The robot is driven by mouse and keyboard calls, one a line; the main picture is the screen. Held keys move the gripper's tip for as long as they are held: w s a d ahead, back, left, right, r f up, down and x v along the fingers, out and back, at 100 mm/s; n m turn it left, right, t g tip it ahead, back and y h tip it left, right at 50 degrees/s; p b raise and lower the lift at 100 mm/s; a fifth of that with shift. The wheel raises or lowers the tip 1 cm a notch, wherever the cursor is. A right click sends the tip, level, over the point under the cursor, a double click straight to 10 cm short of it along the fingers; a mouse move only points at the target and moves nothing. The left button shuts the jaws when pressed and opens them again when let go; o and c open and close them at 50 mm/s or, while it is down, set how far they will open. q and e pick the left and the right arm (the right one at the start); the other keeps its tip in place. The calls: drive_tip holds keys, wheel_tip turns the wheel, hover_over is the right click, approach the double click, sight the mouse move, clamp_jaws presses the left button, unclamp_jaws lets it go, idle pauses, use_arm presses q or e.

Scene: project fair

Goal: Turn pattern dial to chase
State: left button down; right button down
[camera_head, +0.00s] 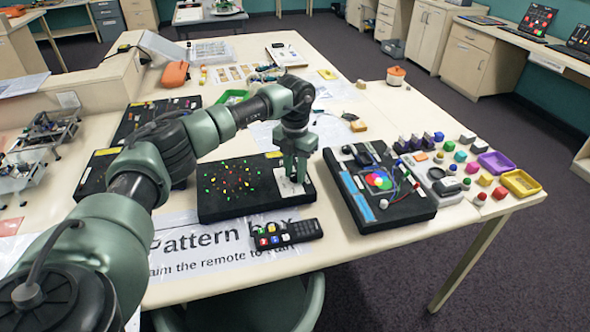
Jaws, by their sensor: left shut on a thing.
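The pattern box (235,203) is a black slab with many small coloured lights on its top, lying on the table's front part. A pale plate (290,189) sits at its right end. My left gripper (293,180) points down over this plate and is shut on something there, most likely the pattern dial. The dial itself is hidden by the fingers, so its setting cannot be read. A sheet lettered "Pattern box" (215,240) lies in front of the box. My right gripper is not in view.
A black remote (287,234) lies on the sheet, close in front of the box. Another black box (385,205) with coloured discs and wires stands to the right. Several small coloured blocks and a yellow tray (521,183) fill the table's right end.

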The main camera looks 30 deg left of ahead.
sight(295, 175)
use_arm(q)
drive_tip(key=shift+r+n, duration=0.1)
drive_tip(key=shift+n, duration=0.4)
drive_tip(key=c, duration=1.1)
unclamp_jaws()
drive_tip(key=shift+r, duration=0.1)
drive_tip(key=shift+r, duration=0.3)
wheel_tip(295, 175, up, 7)
drive_tip(key=shift+b, duration=0.85)
